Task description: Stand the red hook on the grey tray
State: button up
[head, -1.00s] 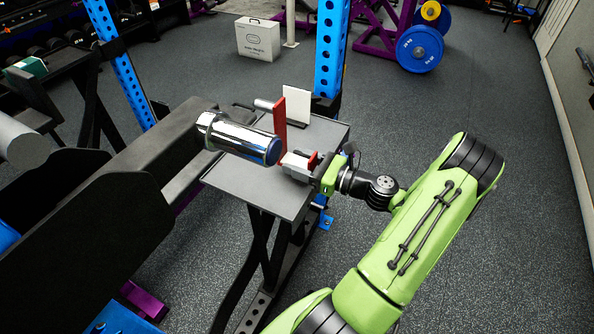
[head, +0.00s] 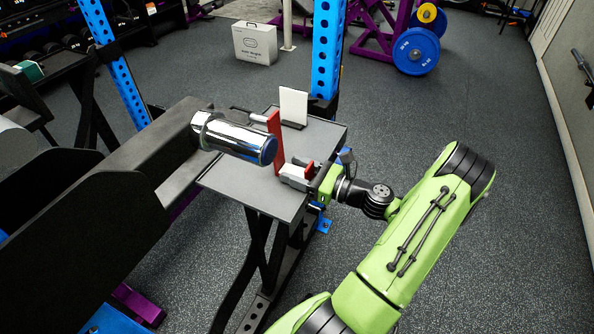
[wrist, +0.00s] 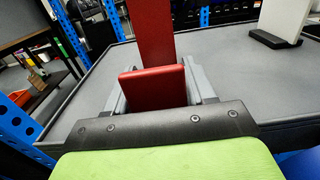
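The red hook (head: 275,140) has a tall flat plate with a pale peg near its top and a short lip low down. It is upright over the grey tray (head: 238,186), its lower end at or very close to the surface; exact contact is hidden. My gripper (head: 292,174) reaches in low from the right. In the wrist view the hook's plate (wrist: 155,30) rises beyond the lip, and the grey fingers of my gripper (wrist: 157,93) flank the lip closely on both sides. They look shut on the hook's lower part.
A chrome bar end (head: 240,142) with a blue cap juts over the tray just left of the hook. A white upright panel (head: 293,106) on a black foot stands behind it. A blue rack post (head: 328,50) rises at the tray's back corner. The tray's front left is bare.

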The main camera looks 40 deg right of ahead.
jog(key=shift+o, duration=0.3)
jog(key=shift+s+f, duration=0.1)
jog(key=shift+f, duration=0.4)
jog(key=shift+r, duration=0.2)
jog(key=r+p+v, duration=0.1)
jog(key=p+v, duration=0.1)
jog(key=v, duration=0.9)
jog(key=shift+s+r+p, duration=0.25)
jog(key=shift+s+p, duration=0.1)
jog(key=shift+s, duration=0.05)
jog(key=shift+d, duration=0.2)
